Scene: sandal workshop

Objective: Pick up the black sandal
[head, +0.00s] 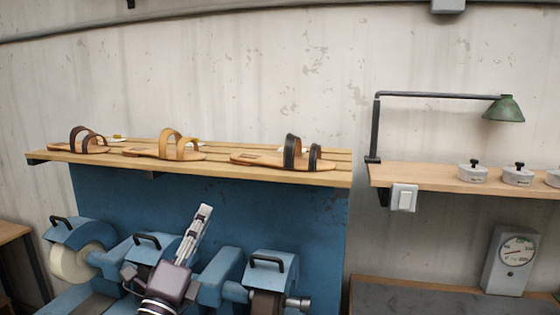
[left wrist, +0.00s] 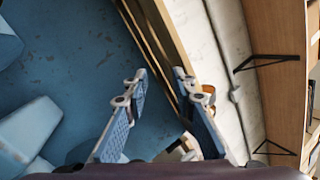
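The black sandal (head: 292,152) has a tan sole and two black straps. It lies at the right end of the slatted wooden shelf (head: 330,178) in the head view. My left gripper (head: 204,209) is in front of the blue panel, below the shelf and lower left of the black sandal. In the left wrist view its two fingers (left wrist: 161,76) are apart with nothing between them. A small orange-brown piece (left wrist: 208,91) shows beside the right finger there; I cannot tell what it is. My right gripper is in neither view.
A tan-strapped sandal (head: 172,146) and a dark brown-strapped sandal (head: 82,141) lie further left on the shelf. Blue machines (head: 270,267) stand below. A second shelf (head: 430,175) at right holds a green lamp (head: 505,109) and several lidded tins (head: 472,173).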

